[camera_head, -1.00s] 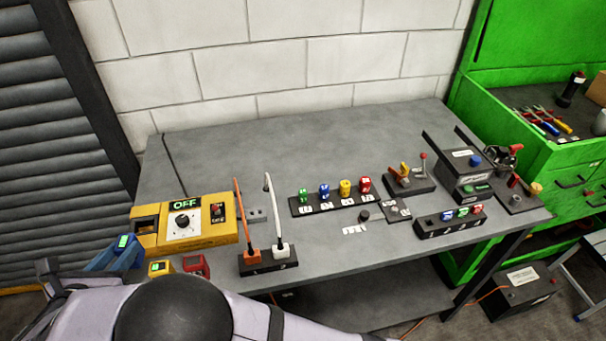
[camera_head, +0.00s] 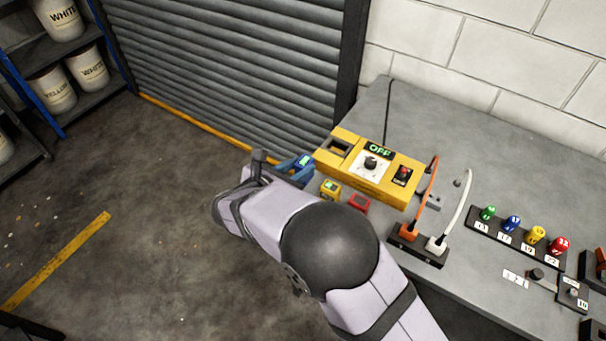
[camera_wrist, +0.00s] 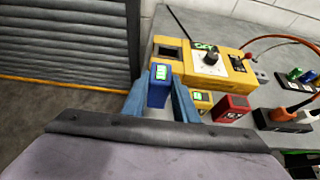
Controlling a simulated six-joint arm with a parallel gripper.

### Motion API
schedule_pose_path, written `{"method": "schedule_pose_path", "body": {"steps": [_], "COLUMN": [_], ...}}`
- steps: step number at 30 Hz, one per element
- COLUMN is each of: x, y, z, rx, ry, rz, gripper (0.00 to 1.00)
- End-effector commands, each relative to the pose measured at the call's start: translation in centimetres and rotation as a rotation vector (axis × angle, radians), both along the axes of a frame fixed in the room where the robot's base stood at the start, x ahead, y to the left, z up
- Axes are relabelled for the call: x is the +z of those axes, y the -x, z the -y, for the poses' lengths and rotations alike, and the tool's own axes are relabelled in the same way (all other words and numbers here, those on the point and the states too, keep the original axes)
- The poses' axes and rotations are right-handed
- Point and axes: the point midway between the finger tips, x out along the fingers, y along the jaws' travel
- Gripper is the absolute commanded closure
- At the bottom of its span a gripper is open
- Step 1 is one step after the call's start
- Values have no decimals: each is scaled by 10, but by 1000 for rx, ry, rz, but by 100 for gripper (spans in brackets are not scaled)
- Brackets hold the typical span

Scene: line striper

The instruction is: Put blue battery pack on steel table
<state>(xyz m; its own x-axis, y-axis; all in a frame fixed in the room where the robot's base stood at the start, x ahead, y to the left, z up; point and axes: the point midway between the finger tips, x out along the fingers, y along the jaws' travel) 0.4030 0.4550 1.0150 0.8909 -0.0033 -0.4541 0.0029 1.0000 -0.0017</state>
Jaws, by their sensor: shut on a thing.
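The blue battery pack (camera_wrist: 159,88) has a lit green display on top and sits upright between the blue fingers of my gripper (camera_wrist: 160,100). My gripper is shut on it. In the head view the pack (camera_head: 304,161) and my gripper (camera_head: 296,168) are just left of the yellow charger (camera_head: 370,166), by the left end of the steel table (camera_head: 440,120). I cannot tell whether the pack touches anything below. The charger shows a lit "OFF" sign and an open slot at its left end.
A yellow pack (camera_head: 330,189) and a red pack (camera_head: 358,203) stand in front of the charger. A black socket strip (camera_head: 420,248) holds orange and white plugs with cables. A rack of numbered coloured pieces (camera_head: 520,238) is farther right.

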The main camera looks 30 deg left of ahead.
Motion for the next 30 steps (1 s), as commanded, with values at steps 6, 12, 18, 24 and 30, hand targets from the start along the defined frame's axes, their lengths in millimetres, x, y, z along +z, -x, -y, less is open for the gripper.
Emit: {"method": "schedule_pose_path", "body": {"steps": [6, 12, 18, 24, 30], "x": [-4, -25, -41, -43, -46], "y": [0, 0, 0, 0, 0], "z": [0, 0, 0, 0, 0], "rx": [0, 0, -1, 0, -1], "ry": [-1, 3, -2, -3, -2], "rz": [2, 1, 2, 2, 1], "gripper": [93, 93, 93, 93, 71]}}
